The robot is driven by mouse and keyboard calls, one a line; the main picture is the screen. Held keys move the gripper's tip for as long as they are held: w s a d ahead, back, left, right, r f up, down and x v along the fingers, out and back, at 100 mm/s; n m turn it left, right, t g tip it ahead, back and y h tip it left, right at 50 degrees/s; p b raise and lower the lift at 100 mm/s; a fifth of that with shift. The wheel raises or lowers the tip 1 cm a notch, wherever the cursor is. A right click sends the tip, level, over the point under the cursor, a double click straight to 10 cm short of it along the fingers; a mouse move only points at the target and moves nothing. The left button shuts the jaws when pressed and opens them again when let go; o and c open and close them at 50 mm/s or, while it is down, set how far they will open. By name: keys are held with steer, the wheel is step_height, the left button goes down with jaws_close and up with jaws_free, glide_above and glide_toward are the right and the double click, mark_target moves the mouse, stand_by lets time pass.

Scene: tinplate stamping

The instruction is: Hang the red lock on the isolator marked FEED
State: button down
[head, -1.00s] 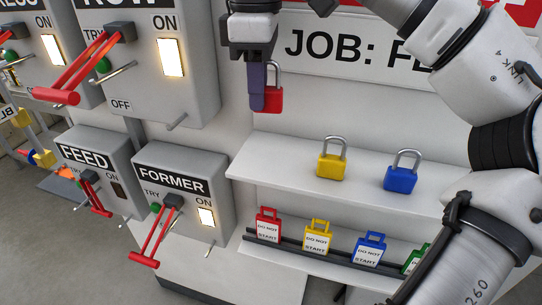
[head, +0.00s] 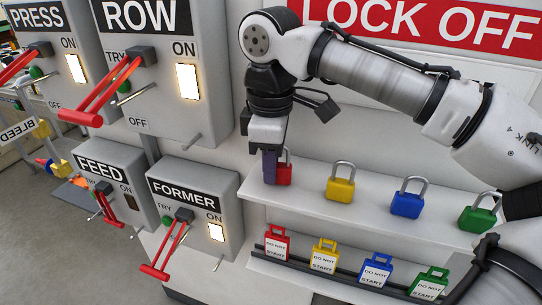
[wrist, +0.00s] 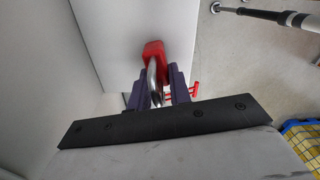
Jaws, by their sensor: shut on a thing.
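The red lock (head: 284,173) is in my gripper (head: 270,172), in front of the left end of the upper shelf. I cannot tell whether it touches the shelf. In the wrist view, the fingers (wrist: 158,90) are shut on its steel shackle, with the red body (wrist: 154,50) beyond the tips. The FEED isolator (head: 127,172) is a grey box at lower left in the head view, apart from my gripper. Its red handle (head: 105,207) points down and its window beside ON is dark. A small steel rod sticks out below.
The FORMER isolator (head: 194,199) stands between FEED and my gripper, its red handle sticking out and its lamp lit. The ROW box (head: 160,60) is above. Yellow (head: 339,188), blue (head: 406,203) and green (head: 477,219) locks stand on the upper shelf (head: 310,204), with tags below.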

steer(key=shift+f, duration=0.25)
steer(key=c, duration=1.3)
jaws_free()
steer(key=shift+f+b, duration=0.1)
steer(key=shift+b, duration=0.45)
step_height(320, 180, up, 14)
steer(key=shift+a+p, duration=0.4)
steer(key=shift+p, duration=0.05)
